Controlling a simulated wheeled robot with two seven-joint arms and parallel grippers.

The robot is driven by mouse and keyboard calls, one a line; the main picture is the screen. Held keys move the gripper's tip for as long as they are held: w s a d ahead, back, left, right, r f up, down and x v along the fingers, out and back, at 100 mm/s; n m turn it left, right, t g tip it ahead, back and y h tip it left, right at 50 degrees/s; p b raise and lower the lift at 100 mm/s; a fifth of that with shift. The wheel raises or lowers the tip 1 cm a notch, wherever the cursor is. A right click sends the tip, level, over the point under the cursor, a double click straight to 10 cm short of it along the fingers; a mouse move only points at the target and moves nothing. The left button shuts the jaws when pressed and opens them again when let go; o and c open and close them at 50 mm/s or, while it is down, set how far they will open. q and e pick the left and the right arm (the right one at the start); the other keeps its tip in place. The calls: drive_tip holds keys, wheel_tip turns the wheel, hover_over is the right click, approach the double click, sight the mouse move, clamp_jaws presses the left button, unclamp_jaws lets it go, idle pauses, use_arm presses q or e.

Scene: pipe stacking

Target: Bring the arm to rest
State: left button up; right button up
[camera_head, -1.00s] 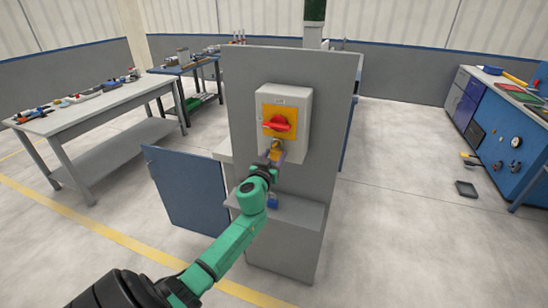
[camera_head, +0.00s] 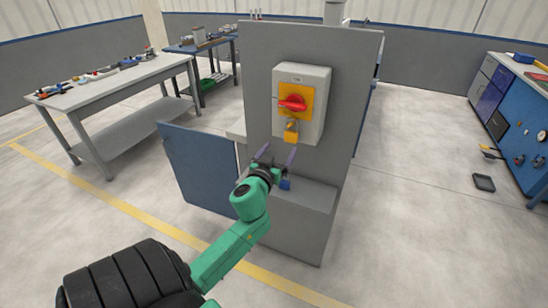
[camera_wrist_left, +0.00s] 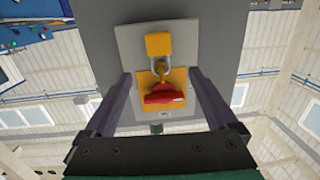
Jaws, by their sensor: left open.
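My left gripper (camera_head: 277,152) is open and empty, just below and in front of the switch box (camera_head: 318,104) on the grey panel. A yellow padlock (camera_head: 291,136) hangs at the red rotary switch handle (camera_head: 292,103) on its yellow plate. In the left wrist view the yellow padlock (camera_wrist_left: 158,44) and red handle (camera_wrist_left: 163,95) appear between the spread fingers, with the fingers clear of both. The shackle shows at the plate's hole. My right gripper is not in view.
A blue padlock (camera_head: 285,184) is on the grey ledge (camera_head: 308,198), partly behind my gripper. A blue panel door (camera_head: 198,168) stands open at the left. A workbench with tools (camera_head: 100,92) stands farther left.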

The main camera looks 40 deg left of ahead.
use_arm(q)
drive_tip(key=v, duration=0.5)
drive_tip(key=s+d+f+m+g+h+b, duration=0.1)
drive_tip(key=s+d+f+m+g+h, duration=0.15)
drive_tip(key=f, duration=1.35)
drive_tip(key=s+d+f+m+g+h+b, duration=0.15)
drive_tip(key=f+g, duration=0.25)
drive_tip(key=f, duration=1.3)
drive_tip(key=s+d+f+m+g+h, duration=0.1)
drive_tip(key=s+d+f+g, duration=0.15)
drive_tip(key=s+f, duration=0.6)
drive_tip(key=s+d+f+g+h, duration=0.1)
drive_tip(key=s+d+f+g, duration=0.15)
drive_tip(key=s+f, duration=0.55)
drive_tip(key=s+d+f+m+g, duration=0.1)
drive_tip(key=s+d+f, duration=0.1)
drive_tip(key=s+f, duration=0.2)
drive_tip(key=s+d+f+m+g, duration=0.1)
drive_tip(key=s+f, duration=0.4)
drive_tip(key=s, duration=0.5)
drive_tip(key=shift+s+d+g+h, duration=0.15)
drive_tip(key=shift+d+g+h, duration=0.25)
drive_tip(key=shift+d+g, duration=0.25)
drive_tip(key=shift+a, duration=0.1)
